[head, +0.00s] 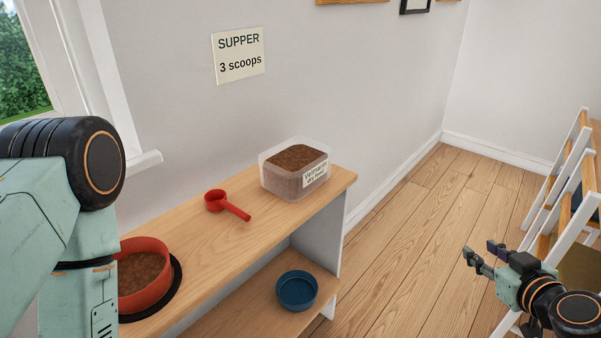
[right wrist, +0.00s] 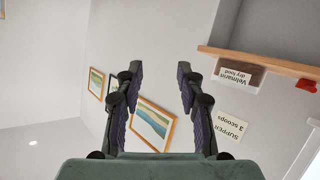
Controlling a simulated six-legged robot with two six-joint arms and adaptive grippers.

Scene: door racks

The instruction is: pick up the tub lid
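I cannot make out a tub lid in either view. A clear tub (head: 285,184) of brown dry food stands on the wooden bench top against the wall, and its top looks uncovered. The tub also shows upside down in the right wrist view (right wrist: 238,76), with its label. My right gripper (head: 480,251) is open and empty, out over the floor at the right, well apart from the tub. Its two fingers stand wide apart in the right wrist view (right wrist: 160,75). My left arm fills the left edge of the head view; its gripper is out of view.
A red scoop (head: 228,204) lies on the bench top (head: 210,255). A red bowl (head: 158,294) of food sits on a black round mat at the left. A blue bowl (head: 297,290) is on the lower shelf. A white rack (head: 550,190) stands right; the floor between is clear.

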